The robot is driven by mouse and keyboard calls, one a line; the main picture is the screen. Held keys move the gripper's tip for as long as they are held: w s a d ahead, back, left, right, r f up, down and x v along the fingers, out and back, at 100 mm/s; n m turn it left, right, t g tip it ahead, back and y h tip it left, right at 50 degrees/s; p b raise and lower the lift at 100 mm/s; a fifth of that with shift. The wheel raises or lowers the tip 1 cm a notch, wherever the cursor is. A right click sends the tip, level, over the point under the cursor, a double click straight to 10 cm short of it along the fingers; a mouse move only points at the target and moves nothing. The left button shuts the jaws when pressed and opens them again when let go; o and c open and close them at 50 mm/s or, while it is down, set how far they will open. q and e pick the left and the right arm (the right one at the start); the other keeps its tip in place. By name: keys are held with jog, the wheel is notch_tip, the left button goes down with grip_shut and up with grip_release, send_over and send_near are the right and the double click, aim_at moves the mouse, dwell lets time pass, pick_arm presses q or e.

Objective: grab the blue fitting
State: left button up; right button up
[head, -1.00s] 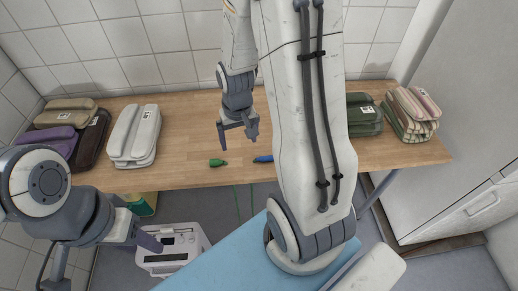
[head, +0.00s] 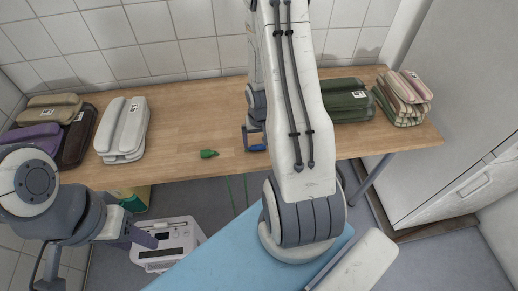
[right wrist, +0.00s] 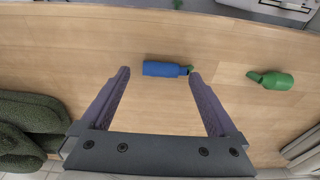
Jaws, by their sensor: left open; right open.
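The blue fitting (right wrist: 166,69) lies on the wooden table, with a small green part at its right end in the right wrist view. My right gripper (right wrist: 160,75) is open above it, with the fitting between the fingertips in that view. I cannot tell whether they touch it. In the head view the right gripper (head: 256,138) is over the table's front part, and only a bit of blue (head: 257,148) shows beneath it. My left gripper (head: 143,238) is open and empty at lower left, in front of the table.
A green fitting (head: 208,153) lies left of the right gripper; it also shows in the right wrist view (right wrist: 272,80). Folded textiles stand at the table's left (head: 122,128) and right (head: 402,97). A white device (head: 167,244) is on the floor below.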

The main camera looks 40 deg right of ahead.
jog(key=shift+w+f+b, duration=0.15)
jog(key=shift+f+b, duration=0.15)
jog(key=shift+f, duration=0.6)
jog(key=shift+r, duration=0.1)
jog(key=shift+c, duration=0.3)
grip_shut()
